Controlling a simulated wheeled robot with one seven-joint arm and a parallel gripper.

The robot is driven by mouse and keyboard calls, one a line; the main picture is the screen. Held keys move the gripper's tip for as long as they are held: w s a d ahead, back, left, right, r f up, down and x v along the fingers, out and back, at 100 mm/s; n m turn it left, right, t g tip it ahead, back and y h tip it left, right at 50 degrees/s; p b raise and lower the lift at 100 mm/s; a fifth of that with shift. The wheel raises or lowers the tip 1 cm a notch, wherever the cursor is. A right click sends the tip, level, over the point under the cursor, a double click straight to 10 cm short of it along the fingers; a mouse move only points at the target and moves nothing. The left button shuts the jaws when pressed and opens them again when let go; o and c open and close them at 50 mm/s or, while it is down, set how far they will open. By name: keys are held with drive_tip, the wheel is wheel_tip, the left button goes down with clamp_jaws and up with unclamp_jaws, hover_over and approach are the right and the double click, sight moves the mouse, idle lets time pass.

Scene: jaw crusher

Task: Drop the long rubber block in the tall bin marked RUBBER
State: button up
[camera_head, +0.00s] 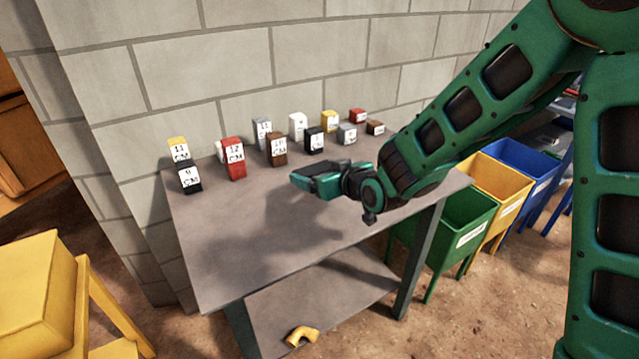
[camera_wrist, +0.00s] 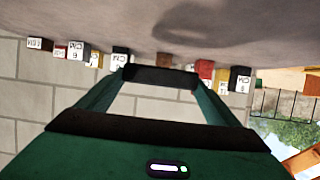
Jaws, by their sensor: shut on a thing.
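My gripper (camera_head: 305,181) is above the middle of the grey table (camera_head: 235,250), pointing left, apart from the labelled blocks. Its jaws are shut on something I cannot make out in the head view. In the wrist view a dark bar (camera_wrist: 160,76) spans the jaw ends; I cannot tell whether it is a block or part of the jaws. Black blocks stand on the table at the left (camera_head: 189,177) and farther back (camera_head: 314,139). A green bin (camera_head: 452,230), a yellow bin (camera_head: 492,182) and a blue bin (camera_head: 520,158) stand to the right; their labels are unreadable.
The table's front is bare. A yellow elbow piece (camera_head: 302,335) lies on the lower shelf. A yellow box (camera_head: 35,285) is at left.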

sight(319, 171)
drive_tip(key=w+f, duration=0.1)
drive_tip(key=w, duration=0.1)
drive_tip(key=w+f, duration=0.1)
drive_tip(key=w, duration=0.1)
drive_tip(key=shift+f, duration=2.2)
drive_tip(key=shift+f, duration=0.1)
drive_tip(key=o, duration=1)
drive_tip(key=shift+o, duration=0.2)
drive_tip(key=v, duration=1.2)
drive_tip(key=shift+d, duration=0.15)
